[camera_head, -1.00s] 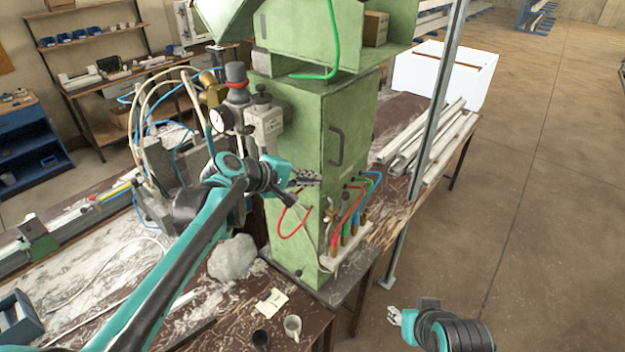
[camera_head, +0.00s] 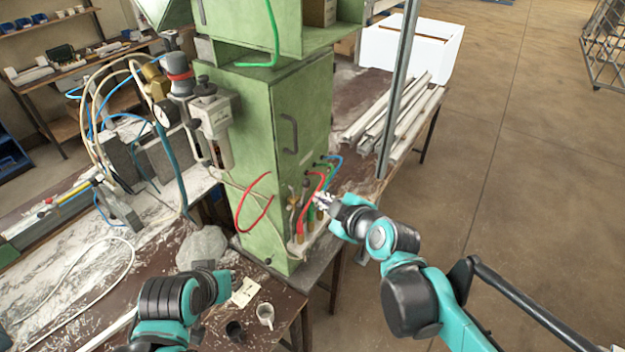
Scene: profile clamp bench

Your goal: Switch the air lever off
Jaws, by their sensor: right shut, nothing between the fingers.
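The green cabinet (camera_head: 262,130) stands on the bench. At its lower front is a row of small valves and fittings (camera_head: 299,222) with red, green and blue hoses. I cannot make out the air lever clearly among them, nor its position. My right gripper (camera_head: 321,201) is in front of these fittings, at their right side, with its fingers shut and nothing held. It hides part of the fittings, and I cannot tell whether it touches any. My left gripper (camera_head: 232,275) is low over the bench front, left of a small paper; its fingers are too unclear to read.
A pressure gauge and air regulator (camera_head: 213,115) hang on the cabinet's left side. A grey lump (camera_head: 203,246), a paper note (camera_head: 246,292) and a mug (camera_head: 265,315) lie on the bench front.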

